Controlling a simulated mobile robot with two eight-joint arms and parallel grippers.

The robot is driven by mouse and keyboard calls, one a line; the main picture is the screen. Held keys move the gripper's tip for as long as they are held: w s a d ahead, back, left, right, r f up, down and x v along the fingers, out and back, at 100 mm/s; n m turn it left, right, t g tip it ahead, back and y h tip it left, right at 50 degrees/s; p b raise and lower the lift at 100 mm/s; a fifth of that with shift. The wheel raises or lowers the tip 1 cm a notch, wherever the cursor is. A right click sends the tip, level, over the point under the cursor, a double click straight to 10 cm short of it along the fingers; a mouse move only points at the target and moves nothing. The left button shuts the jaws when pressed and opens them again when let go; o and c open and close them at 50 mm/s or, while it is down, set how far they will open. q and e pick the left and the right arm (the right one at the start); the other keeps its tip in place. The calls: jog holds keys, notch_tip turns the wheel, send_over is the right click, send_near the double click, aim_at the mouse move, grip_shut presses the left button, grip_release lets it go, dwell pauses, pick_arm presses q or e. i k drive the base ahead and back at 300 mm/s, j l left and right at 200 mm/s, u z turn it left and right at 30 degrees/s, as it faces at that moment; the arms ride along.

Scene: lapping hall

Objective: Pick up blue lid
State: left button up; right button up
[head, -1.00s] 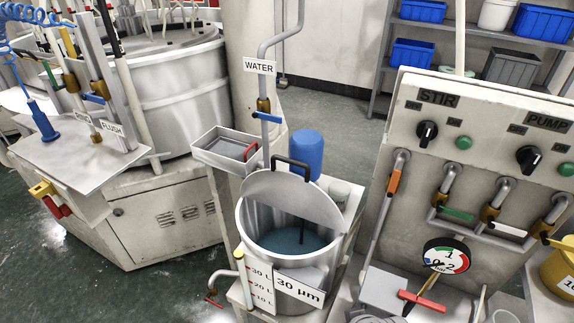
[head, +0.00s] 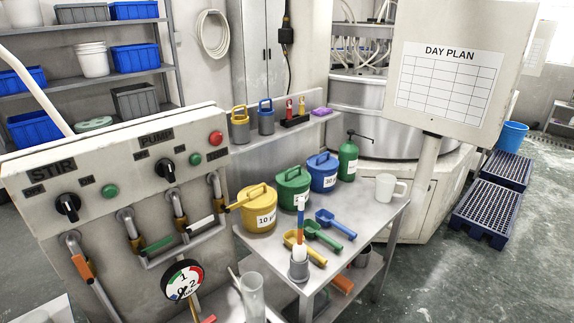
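A blue tub (head: 323,178) with a white label stands on the metal side table, to the right of a green tub. Its blue lid (head: 322,159), with a raised handle, sits on top of it. Neither of my grippers is in the head view.
A yellow tub (head: 257,214) and a green tub (head: 292,190) stand left of the blue one. A green bottle (head: 348,160) and a white mug (head: 386,188) are to its right. Several scoops lie in front. The control panel (head: 110,200) rises at left. The table's right front corner is bare.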

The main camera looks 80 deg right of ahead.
aim_at(323, 163)
jog(key=z, duration=2.95)
jog(key=u, duration=0.85)
jog(key=i+l+u, duration=0.1)
jog(key=l+u, duration=0.25)
jog(key=i+l+u, duration=0.1)
jog(key=u, duration=0.3)
jog(key=l+u, duration=0.65)
jog(key=l, duration=0.25)
jog(key=k+l+u, duration=0.1)
jog(key=l+u, duration=0.15)
jog(key=l, duration=0.25)
jog(key=k+l, duration=0.1)
jog(key=l, duration=0.35)
jog(key=l+u, duration=0.1)
jog(key=l, duration=0.3)
jog(key=k+l, duration=0.15)
jog(key=l, duration=0.3)
jog(key=k+l+u, duration=0.1)
jog(key=l, duration=0.3)
jog(key=k+l, duration=0.1)
jog(key=l, duration=0.35)
